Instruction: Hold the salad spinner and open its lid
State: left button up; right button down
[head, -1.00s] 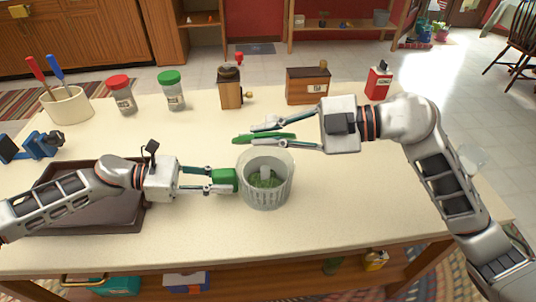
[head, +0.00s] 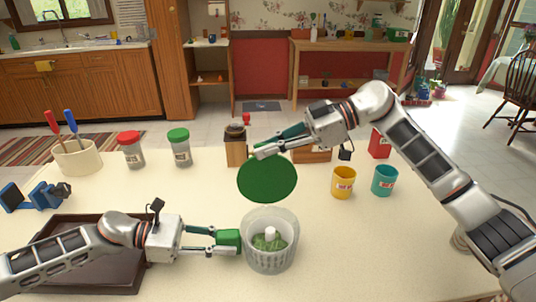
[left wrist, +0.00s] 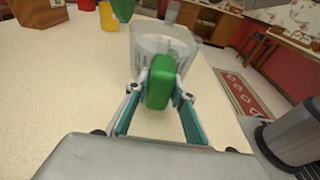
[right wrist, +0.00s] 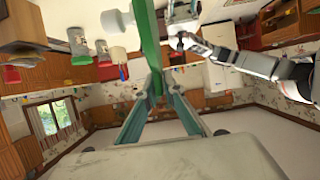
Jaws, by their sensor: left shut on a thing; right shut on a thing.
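The salad spinner's clear bowl (head: 270,262) stands upright on the table with greens and a pale centre post visible inside. Its green handle (head: 229,238) sticks out to the left. My left gripper (head: 226,240) is shut on this handle, also seen in the left wrist view (left wrist: 160,90). The round green lid (head: 267,182) is off the bowl, tilted steeply with its broad face towards the head camera. It is above and behind the bowl's rim. My right gripper (head: 264,150) is shut on the lid's upper edge; the lid appears edge-on in the right wrist view (right wrist: 151,50).
A dark tray (head: 125,272) lies under my left arm. Behind stand a red-lidded jar (head: 131,150), a green-lidded jar (head: 180,148) and a wooden grinder (head: 236,145). A yellow cup (head: 343,184) and a teal cup (head: 384,181) stand right of the lid. Table right of the bowl is clear.

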jog(key=shift+w+f, duration=0.1)
jog(key=shift+w, duration=0.5)
jog(key=c, duration=2.2)
grip_release()
jog(key=v, duration=1.2)
pick_arm(q)
jog(key=o, duration=1.2)
jog(key=shift+c, duration=0.2)
